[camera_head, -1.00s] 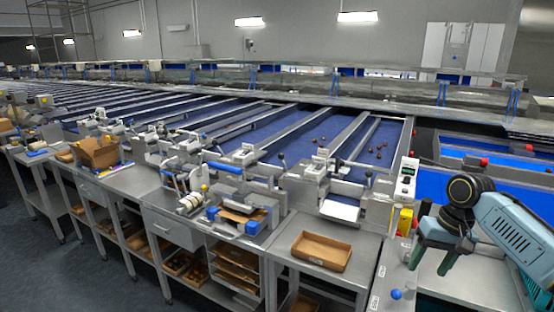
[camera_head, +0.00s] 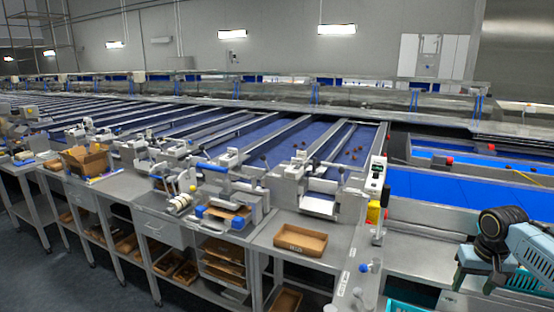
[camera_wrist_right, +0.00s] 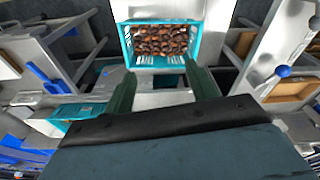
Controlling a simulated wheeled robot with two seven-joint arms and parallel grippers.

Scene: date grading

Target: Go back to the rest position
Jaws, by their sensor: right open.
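My right gripper (camera_head: 474,288) is low at the right edge of the head view, below its black wrist joint. In the right wrist view its two dark green fingers (camera_wrist_right: 163,86) stand wide apart with nothing between them. Beyond the fingertips is a teal crate (camera_wrist_right: 127,48) filled with brown dates; it looks apart from the fingers. My left gripper is in neither view.
A grey steel bench holds an empty cardboard tray (camera_head: 301,239) and a blue knob (camera_head: 364,268). Another teal crate (camera_head: 398,307) is at the bottom edge. Blue sorting lanes (camera_head: 345,146) with a few dates run behind. Dark floor (camera_head: 50,270) is clear at left.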

